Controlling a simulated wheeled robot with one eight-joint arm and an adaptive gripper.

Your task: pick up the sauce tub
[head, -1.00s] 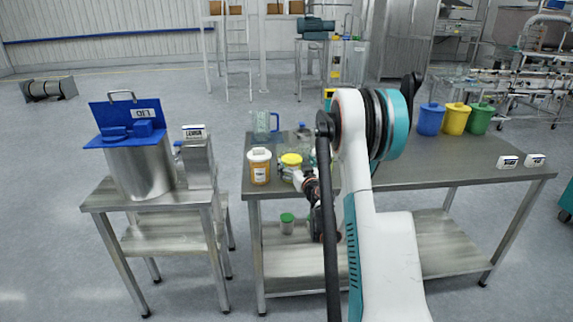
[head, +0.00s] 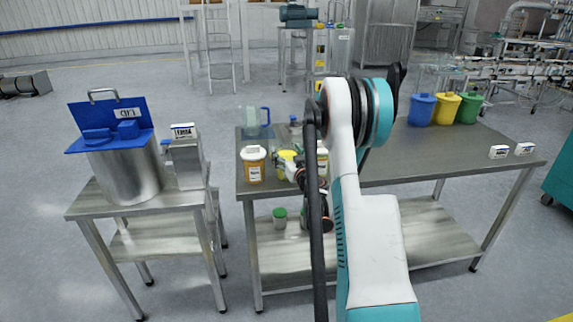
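A tub with a white lid, orange body and white label (head: 253,166) stands upright at the left front of the long steel table. I cannot read its label; it looks most like the sauce tub. A yellow-topped container (head: 285,161) stands just right of it, partly covered by my gripper. Another pale, yellowish container (head: 322,160) shows in part behind my arm. My gripper (head: 294,172) is at the table's front edge, close to the yellow-topped container and right of the white-lidded tub. Its fingers are small and partly hidden, so contact and opening cannot be told.
A blue-handled clear jug (head: 256,122) stands behind the tubs. Blue (head: 421,110), yellow (head: 446,108) and green (head: 469,108) buckets stand at the back right. A green-lidded jar (head: 280,218) is on the lower shelf. A smaller table (head: 88,205) at left holds a steel pot (head: 128,178).

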